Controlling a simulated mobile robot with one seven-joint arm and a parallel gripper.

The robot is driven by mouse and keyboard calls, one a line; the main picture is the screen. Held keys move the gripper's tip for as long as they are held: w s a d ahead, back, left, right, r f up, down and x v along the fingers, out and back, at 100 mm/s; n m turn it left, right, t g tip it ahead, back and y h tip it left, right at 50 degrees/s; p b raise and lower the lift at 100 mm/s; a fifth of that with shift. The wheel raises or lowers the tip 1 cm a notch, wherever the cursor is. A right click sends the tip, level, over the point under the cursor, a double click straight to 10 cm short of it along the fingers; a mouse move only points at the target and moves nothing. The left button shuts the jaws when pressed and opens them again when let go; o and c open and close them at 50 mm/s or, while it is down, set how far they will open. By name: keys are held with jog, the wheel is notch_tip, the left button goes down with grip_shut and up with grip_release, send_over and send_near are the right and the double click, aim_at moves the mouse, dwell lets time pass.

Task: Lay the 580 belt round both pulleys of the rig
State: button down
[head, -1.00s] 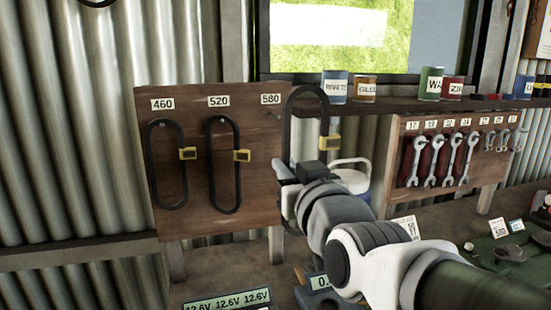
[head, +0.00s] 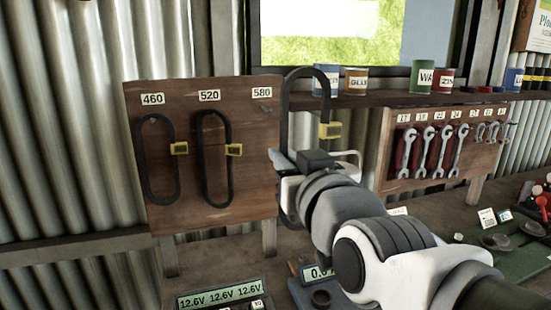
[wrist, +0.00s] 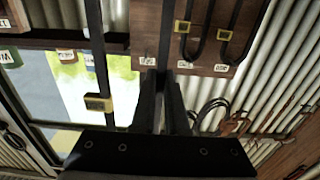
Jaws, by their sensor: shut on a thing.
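My gripper (head: 288,160) is shut on the 580 belt (head: 287,110), a black loop with a yellow tag (head: 330,131). The belt hangs upright in the jaws, its top loop above them, in front of the board's right edge and the window. Its lower part is mostly hidden behind my gripper and arm. In the wrist view, one strand runs down to between the fingers (wrist: 164,105), and the tagged strand (wrist: 95,50) is to their left. The peg under the 580 label (head: 262,93) is bare. The rig and its pulleys are not recognisable in these views.
The wooden board (head: 250,190) holds the 460 belt (head: 143,165) and 520 belt (head: 203,165). Cans (head: 425,77) stand on a shelf to the right, above a wrench board (head: 480,165). A battery display (head: 220,294) and a small meter (head: 315,273) sit on the bench below.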

jog(key=v, duration=0.8)
jog(key=shift+s+b, duration=0.35)
jog(key=shift+s, duration=0.05)
dwell(0.4)
jog(key=shift+w+d, duration=0.1)
